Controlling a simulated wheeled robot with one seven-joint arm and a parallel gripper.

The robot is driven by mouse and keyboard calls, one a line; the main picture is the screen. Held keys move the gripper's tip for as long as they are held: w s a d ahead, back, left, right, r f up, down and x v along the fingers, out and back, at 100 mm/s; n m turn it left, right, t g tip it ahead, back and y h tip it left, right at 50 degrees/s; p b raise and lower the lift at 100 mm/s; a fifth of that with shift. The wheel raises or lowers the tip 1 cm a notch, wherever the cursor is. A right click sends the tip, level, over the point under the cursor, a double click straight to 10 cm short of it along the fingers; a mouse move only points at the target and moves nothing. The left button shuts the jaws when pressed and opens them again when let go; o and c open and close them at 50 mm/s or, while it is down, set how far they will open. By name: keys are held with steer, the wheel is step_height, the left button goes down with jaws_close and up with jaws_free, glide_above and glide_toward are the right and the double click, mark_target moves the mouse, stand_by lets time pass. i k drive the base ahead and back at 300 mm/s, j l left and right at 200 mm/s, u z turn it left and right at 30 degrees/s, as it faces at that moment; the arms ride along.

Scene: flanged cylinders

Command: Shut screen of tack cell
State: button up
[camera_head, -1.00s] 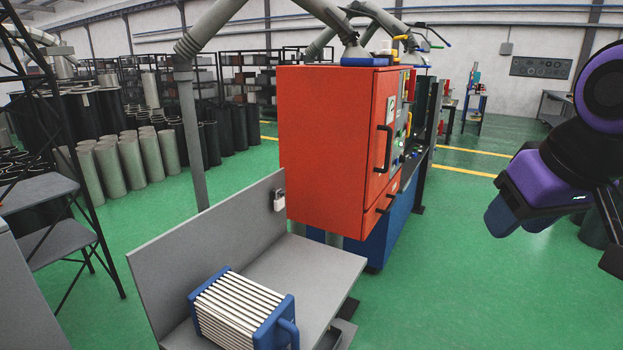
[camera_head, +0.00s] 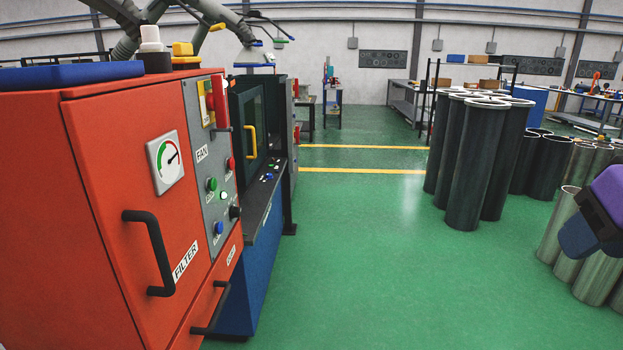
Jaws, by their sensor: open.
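A dark green machine (camera_head: 238,92), which looks like the tack cell, stands just beyond the red filter cabinet. On its front is a dark tinted panel, apparently the screen (camera_head: 257,115), with a yellow upright handle (camera_head: 252,141). I see the panel at a steep angle and cannot tell how far it stands open. Below it is a ledge with small buttons (camera_head: 267,177) over a blue base. My gripper (camera_head: 580,238) shows only partly at the right edge, purple with blue fingers. It is open and empty, well away from the handle.
The red cabinet (camera_head: 85,215) with gauge, black handles and a FAN button panel (camera_head: 213,170) fills the near left. Dark cylinders (camera_head: 468,165) and grey ones (camera_head: 560,225) stand at right. The green floor between is clear, crossed by yellow lines.

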mark_target(250, 106)
steer(key=i, duration=1.8)
steer(key=i+u, duration=0.15)
steer(key=i, duration=0.25)
steer(key=i+l+u, duration=0.15)
steer(key=i, duration=0.3)
steer(key=i+l+u, duration=0.15)
steer(key=i, duration=0.25)
steer(key=i+l+u, duration=0.15)
steer(key=i, duration=0.25)
steer(key=i+l+u, duration=0.6)
steer(key=i, duration=0.05)
